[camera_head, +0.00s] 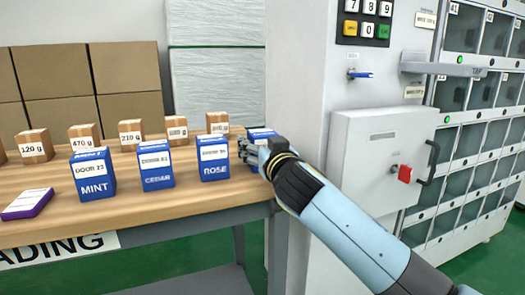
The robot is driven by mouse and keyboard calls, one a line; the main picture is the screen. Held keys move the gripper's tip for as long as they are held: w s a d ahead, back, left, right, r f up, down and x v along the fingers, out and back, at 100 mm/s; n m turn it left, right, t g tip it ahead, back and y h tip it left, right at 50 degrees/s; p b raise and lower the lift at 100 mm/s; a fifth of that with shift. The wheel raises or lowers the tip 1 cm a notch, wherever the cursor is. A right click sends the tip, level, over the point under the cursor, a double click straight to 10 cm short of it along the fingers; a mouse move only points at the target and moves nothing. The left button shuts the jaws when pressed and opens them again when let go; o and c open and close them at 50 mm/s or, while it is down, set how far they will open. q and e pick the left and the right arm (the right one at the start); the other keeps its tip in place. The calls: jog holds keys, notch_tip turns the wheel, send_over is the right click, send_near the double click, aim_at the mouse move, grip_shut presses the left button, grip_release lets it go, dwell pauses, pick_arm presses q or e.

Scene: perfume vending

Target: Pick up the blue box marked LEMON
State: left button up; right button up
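Several blue boxes stand in a row on the wooden table (225,197). The readable ones are MINT (93,174), CEDAR (155,165) and ROSE (213,160). At the right end of the row stands another blue box (262,133), mostly hidden behind my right gripper (245,151). Its name cannot be read, and no visible box shows LEMON. My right gripper reaches in from the lower right, its fingertips pointing left in front of that end box, just right of ROSE. Whether it touches the box, or is open or shut, cannot be told. My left gripper is not in view.
Small brown cartons with gram labels, such as the 210 g one (131,134), stand behind the blue boxes. A purple box (27,204) lies flat at the left. A grey machine (303,110) with a keypad (368,20) stands close right of the table.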

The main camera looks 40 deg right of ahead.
jog(key=c, duration=1)
